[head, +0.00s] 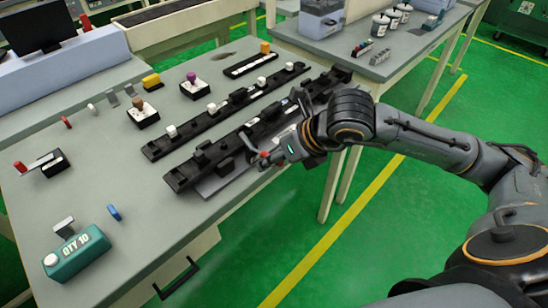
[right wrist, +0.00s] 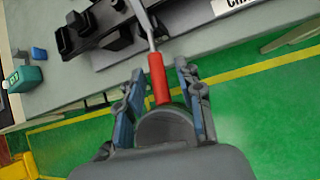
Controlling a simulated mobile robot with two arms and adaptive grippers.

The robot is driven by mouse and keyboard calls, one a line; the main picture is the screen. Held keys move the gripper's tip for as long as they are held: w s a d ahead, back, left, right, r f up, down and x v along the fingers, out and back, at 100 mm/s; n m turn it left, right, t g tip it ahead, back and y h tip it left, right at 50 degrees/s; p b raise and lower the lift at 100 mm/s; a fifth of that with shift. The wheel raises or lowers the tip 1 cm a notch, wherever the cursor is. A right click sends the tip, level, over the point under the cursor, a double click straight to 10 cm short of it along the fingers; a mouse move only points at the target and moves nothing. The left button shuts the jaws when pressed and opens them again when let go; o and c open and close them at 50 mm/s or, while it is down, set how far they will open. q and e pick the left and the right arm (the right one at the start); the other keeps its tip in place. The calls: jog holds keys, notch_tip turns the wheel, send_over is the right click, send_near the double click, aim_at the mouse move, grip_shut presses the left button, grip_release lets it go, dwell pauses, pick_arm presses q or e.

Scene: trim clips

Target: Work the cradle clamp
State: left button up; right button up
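The cradle clamp's lever ends in a red handle (right wrist: 158,78) in the right wrist view. Its grey metal rod (right wrist: 146,22) runs up to the black cradle (right wrist: 105,28). My right gripper (right wrist: 160,88) has one finger on each side of the handle, with a visible gap beside it, so it looks open around it. In the head view the red handle tip (head: 265,154) shows just left of my right gripper (head: 276,151), at the front edge of the black cradle rail (head: 205,157). My gripper hides part of the clamp there. My left gripper is not in view.
A second black rail (head: 180,135) lies behind. Another red-handled clamp (head: 40,163), a green QTY 10 box (head: 77,252) and several small knobs stand on the grey table (head: 150,205). Green floor lies clear in front of the table. A white label (right wrist: 232,4) sits near the clamp.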

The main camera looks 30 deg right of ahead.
jog(key=v, duration=1.2)
